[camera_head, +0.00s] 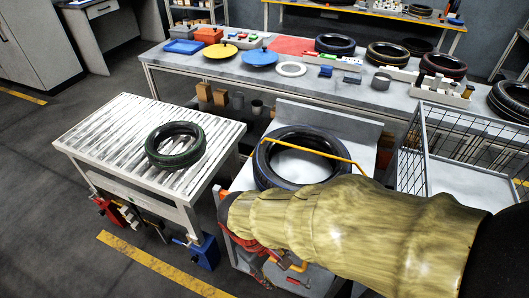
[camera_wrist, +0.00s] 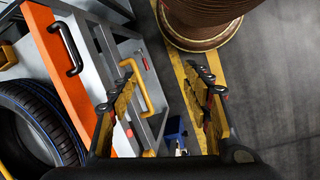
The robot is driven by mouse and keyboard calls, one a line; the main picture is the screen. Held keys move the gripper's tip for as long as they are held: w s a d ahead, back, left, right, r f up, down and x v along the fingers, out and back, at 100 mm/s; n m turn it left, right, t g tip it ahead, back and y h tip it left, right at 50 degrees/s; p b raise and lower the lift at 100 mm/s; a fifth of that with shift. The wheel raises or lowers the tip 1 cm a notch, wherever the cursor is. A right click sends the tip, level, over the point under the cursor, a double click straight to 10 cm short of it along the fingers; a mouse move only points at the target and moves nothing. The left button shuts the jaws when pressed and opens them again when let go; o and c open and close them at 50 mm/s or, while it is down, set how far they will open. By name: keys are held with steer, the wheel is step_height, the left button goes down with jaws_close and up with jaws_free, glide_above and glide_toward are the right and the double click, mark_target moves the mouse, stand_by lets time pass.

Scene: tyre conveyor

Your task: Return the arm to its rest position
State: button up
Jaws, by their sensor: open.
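My arm, in a yellow-tan sleeve, reaches across the lower right of the head view, with its far end low in front of the machine stand. My gripper (camera_wrist: 160,82) is open in the wrist view, with two yellow and black fingers apart and nothing between them. In the head view its fingers are largely hidden by the arm. A black tyre with a blue tint (camera_head: 262,165) lies on the stand just behind my arm; a tyre also shows at the left edge of the wrist view (camera_wrist: 52,118). Another tyre with a green tint (camera_head: 153,145) lies on the slatted conveyor table.
The slatted conveyor table (camera_head: 95,135) stands left of my arm, and a wire basket (camera_head: 425,150) stands to the right. A long workbench (camera_head: 215,72) with tyres and trays crosses behind. The wrist view shows a drawer cabinet (camera_wrist: 100,65) and a brown spool (camera_wrist: 200,22) close to my gripper.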

steer(key=d+r+m+t+y+p, duration=0.1)
steer(key=d+r+m+t+y, duration=0.2)
steer(key=d+r, duration=1.3)
step_height(320, 180, up, 4)
steer(key=m+t, duration=0.3)
steer(key=m, duration=0.3)
steer(key=shift+m, duration=0.3)
steer(key=shift+w+r, duration=0.1)
steer(key=shift+w, duration=0.05)
